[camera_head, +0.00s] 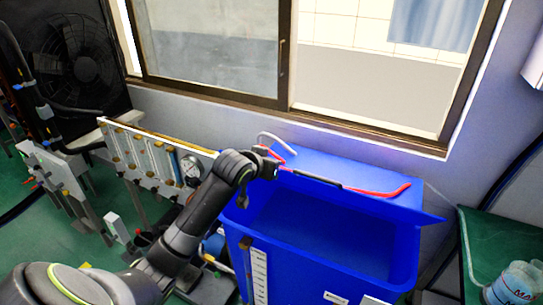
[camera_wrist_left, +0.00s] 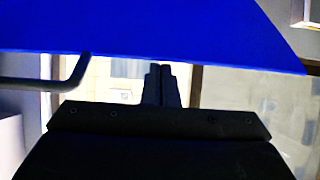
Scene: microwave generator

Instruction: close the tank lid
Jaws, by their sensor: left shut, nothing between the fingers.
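The blue tank (camera_head: 330,270) stands below the window with its top open, and its inside shows. Its blue lid (camera_head: 345,168) is raised and tilted at the back, toward the wall. The lid also fills the top of the left wrist view (camera_wrist_left: 150,25). My left arm comes in from the lower left, and its gripper (camera_head: 273,168) is at the lid's left end. In the left wrist view the two fingers (camera_wrist_left: 160,70) are together, empty, pointing toward the lid's edge. I cannot tell whether they touch it. My right gripper is not in view.
A red and black thin piece (camera_head: 350,188) lies across the lid area. A panel with gauges (camera_head: 150,155) stands left of the tank. The window frame (camera_head: 300,115) is behind. A green surface with a bottle (camera_head: 520,285) is at the lower right.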

